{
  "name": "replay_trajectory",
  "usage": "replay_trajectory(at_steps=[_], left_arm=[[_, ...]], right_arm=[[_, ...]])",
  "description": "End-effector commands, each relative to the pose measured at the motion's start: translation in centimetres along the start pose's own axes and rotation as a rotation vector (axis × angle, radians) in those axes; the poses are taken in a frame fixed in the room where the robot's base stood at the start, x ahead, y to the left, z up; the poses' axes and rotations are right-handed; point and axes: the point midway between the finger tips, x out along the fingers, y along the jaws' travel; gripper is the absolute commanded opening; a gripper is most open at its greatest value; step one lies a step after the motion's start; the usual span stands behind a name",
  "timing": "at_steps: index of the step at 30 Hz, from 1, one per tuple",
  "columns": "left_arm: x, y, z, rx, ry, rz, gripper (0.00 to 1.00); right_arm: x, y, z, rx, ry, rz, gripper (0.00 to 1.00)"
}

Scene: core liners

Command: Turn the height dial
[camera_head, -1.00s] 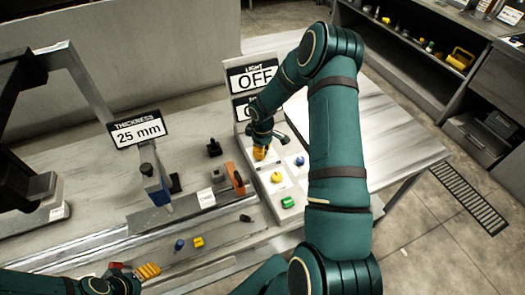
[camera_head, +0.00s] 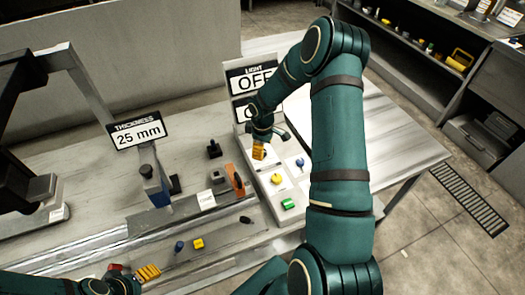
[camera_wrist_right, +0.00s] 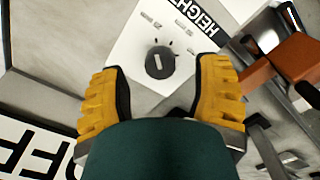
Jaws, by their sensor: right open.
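The height dial (camera_wrist_right: 159,62) is a round dark knob with a light slot, on a white panel face marked HEIGHT, in the right wrist view. My right gripper (camera_wrist_right: 163,78) is open, its yellow fingers on either side of the dial in the picture; I cannot tell how far above it they are. In the head view my right gripper (camera_head: 259,151) points down over the white control panel (camera_head: 268,202), and the dial is hidden there. My left gripper (camera_head: 147,273) is low at the left; its finger gap is unclear.
The panel also carries a yellow knob (camera_head: 277,178), a blue-topped lever (camera_head: 299,163) and a green button (camera_head: 288,203). A LIGHT sign (camera_head: 250,79) reading OFF stands behind it. A THICKNESS sign (camera_head: 136,131) reads 25 mm. An orange part (camera_head: 235,180) stands left of the panel.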

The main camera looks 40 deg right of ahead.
Motion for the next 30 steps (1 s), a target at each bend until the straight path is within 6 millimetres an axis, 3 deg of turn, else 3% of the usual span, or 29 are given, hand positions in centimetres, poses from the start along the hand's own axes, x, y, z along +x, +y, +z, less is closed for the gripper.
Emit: replay_trajectory(at_steps=[6,13,19,30], left_arm=[[0.0,0.0,0.0,0.0,0.0,0.0,0.64],[0.0,0.0,0.0,0.0,0.0,0.0,0.64],[0.0,0.0,0.0,0.0,0.0,0.0,0.64],[0.0,0.0,0.0,0.0,0.0,0.0,0.64]], right_arm=[[-4.7,0.1,0.0,0.0,0.003,0.004,0.63],[-8.5,0.0,0.0,-0.001,0.001,0.002,0.63],[-9.8,0.0,0.0,-0.002,0.0,0.0,0.63],[-9.9,0.0,0.0,-0.002,0.0,0.0,0.63]])
